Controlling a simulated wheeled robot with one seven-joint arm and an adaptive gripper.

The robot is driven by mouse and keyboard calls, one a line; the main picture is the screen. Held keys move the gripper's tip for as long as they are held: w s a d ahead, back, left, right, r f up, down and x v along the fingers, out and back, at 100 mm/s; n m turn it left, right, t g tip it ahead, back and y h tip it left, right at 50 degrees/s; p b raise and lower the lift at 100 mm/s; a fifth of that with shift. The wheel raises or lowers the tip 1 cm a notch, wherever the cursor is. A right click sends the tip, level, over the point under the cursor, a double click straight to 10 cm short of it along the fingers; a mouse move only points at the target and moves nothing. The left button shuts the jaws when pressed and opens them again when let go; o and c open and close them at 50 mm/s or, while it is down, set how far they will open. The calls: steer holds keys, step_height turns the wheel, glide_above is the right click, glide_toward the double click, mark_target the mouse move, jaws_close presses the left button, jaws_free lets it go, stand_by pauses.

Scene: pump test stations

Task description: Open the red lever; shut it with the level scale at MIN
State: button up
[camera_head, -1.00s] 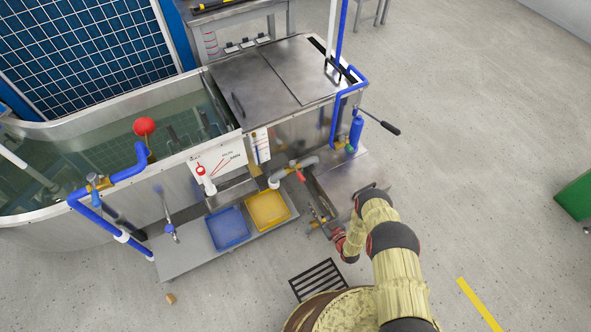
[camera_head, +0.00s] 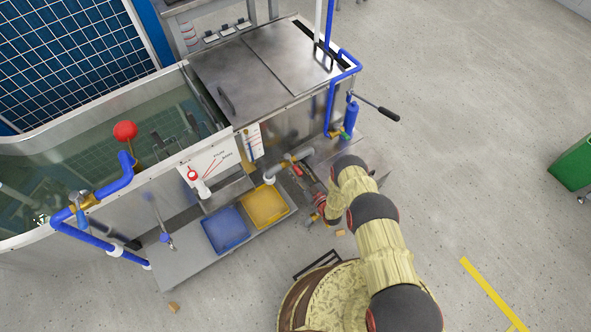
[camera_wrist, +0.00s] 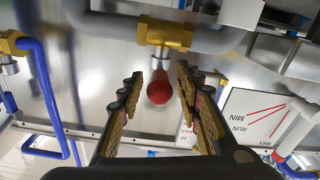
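The red lever hangs below a brass valve (camera_wrist: 165,33) on a grey pipe. In the wrist view its rounded red end (camera_wrist: 158,88) points at the camera, between my fingers. My gripper (camera_wrist: 160,78) is open, with one finger on each side of the lever end and a visible gap to each. In the head view the brass valve and red lever (camera_head: 295,167) show just beyond my gripper (camera_head: 306,184). The level scale is a white panel (camera_head: 216,157) with red lines, on the tank's front; MIN, RUN and MAX are readable in the wrist view (camera_wrist: 250,110).
A blue tray (camera_head: 226,230) and a yellow tray (camera_head: 265,206) stand on the low shelf left of my gripper. Blue pipes (camera_head: 101,240) and a black-handled lever (camera_head: 376,106) stick out from the stand. The floor at right is open, with a green box (camera_head: 575,165) at its edge.

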steer(key=shift+x, duration=0.8)
steer(key=c, duration=0.3)
jaws_close()
